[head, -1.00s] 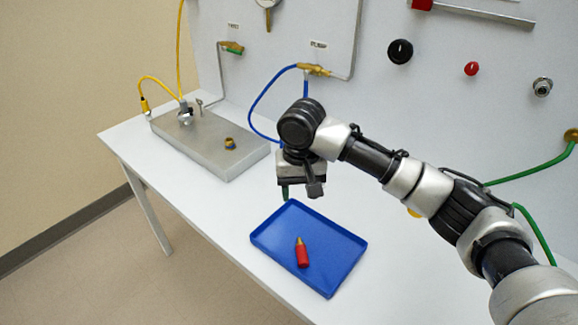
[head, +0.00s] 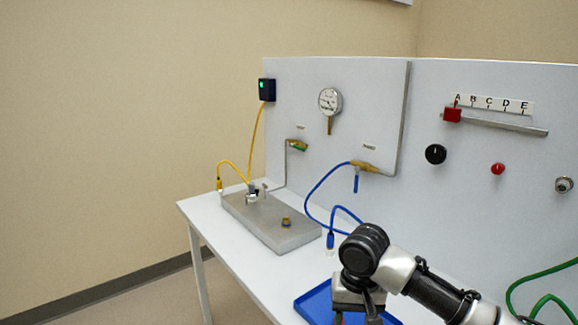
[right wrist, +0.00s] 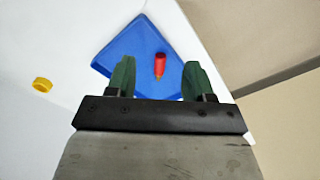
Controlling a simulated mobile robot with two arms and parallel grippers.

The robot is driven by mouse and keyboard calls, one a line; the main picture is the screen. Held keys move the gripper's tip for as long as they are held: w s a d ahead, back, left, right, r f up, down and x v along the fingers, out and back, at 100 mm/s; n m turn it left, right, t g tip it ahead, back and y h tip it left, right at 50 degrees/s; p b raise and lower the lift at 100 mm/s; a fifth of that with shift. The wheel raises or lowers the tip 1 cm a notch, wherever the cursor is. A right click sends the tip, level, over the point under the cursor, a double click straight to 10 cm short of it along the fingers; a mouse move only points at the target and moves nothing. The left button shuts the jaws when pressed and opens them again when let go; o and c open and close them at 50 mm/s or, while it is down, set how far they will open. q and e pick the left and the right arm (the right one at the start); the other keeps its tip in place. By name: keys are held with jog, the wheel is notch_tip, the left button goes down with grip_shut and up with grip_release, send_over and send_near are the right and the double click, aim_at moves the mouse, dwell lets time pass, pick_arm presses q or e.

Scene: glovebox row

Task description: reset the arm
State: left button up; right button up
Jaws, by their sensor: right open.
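My right arm comes in from the lower right of the head view. Its gripper (head: 356,319) is partly cut off by the bottom edge, over the blue tray (head: 312,303). In the right wrist view the gripper (right wrist: 158,78) is open, with its two green fingers apart and nothing held between them. Beyond the fingers, the blue tray (right wrist: 125,45) holds a red, yellow-tipped piece (right wrist: 160,64), apart from both fingers. My left gripper is in neither view.
The white bench (head: 262,285) carries a metal block (head: 272,222) with a yellow hose. An upright panel (head: 480,190) behind has a gauge (head: 330,101), knobs, a red slider (head: 452,115) and blue and green hoses.

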jog(key=s+a+f+n+t+y, duration=0.1)
jog(key=s+a+f+n+y, duration=0.4)
jog(key=s+f, duration=0.7)
jog(key=s+d+f+m+t+h, duration=0.25)
jog(key=s+d+h, duration=0.25)
jog(key=s+d, duration=0.95)
notch_tip(320, 180, down, 26)
jog(key=s+a+g, duration=0.1)
jog(key=s+a, duration=0.1)
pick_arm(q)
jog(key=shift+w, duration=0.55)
pick_arm(e)
jog(key=s+d+f+n+g, duration=0.1)
jog(key=s+d+f, duration=0.2)
jog(key=s+f, duration=1.3)
jog(key=shift+s+d+f, duration=0.15)
jog(key=shift+s+f, duration=0.15)
jog(key=shift+f, duration=0.2)
